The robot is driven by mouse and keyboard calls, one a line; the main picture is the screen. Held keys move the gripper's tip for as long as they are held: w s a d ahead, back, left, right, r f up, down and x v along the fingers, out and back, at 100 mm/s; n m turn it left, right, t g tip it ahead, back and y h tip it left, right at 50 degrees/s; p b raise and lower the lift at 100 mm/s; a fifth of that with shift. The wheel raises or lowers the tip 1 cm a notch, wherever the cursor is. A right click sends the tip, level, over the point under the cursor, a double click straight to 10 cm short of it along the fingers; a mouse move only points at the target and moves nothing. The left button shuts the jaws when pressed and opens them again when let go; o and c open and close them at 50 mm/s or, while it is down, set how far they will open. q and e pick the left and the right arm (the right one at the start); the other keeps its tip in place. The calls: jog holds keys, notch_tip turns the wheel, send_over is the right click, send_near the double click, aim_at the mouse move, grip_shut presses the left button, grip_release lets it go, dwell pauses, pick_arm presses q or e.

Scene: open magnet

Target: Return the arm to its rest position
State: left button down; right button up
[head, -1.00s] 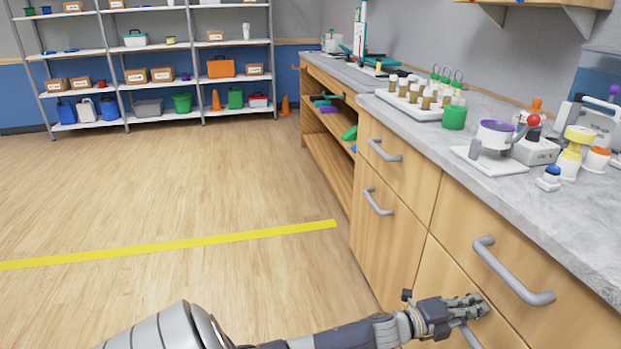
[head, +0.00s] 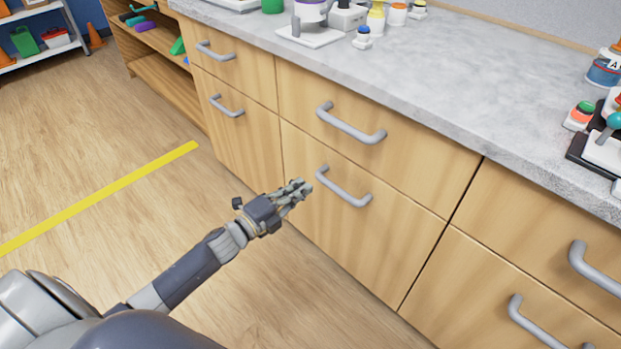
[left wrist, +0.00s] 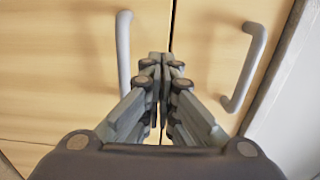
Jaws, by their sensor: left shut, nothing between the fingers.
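My left gripper (head: 300,188) reaches in from the lower left in the head view, its arm stretched toward the wooden drawer fronts. Its fingers are together with nothing between them. In the picture the fingertips are just left of a grey lower drawer handle (head: 344,187); I cannot tell the exact gap. In the left wrist view the closed fingers (left wrist: 162,62) point at the drawer fronts, between a handle on the left (left wrist: 124,50) and a handle on the right (left wrist: 243,68). My right gripper is not in view.
The drawer cabinet (head: 365,235) with several grey handles stands ahead, its drawers closed. Its grey countertop (head: 440,85) carries lab items, including a black-based device (head: 600,150) at right. Open wooden floor (head: 110,130) with a yellow stripe (head: 100,198) lies to the left.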

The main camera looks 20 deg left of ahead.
pick_arm(q)
jog(key=shift+s+a, duration=0.25)
jog(key=shift+s, duration=0.35)
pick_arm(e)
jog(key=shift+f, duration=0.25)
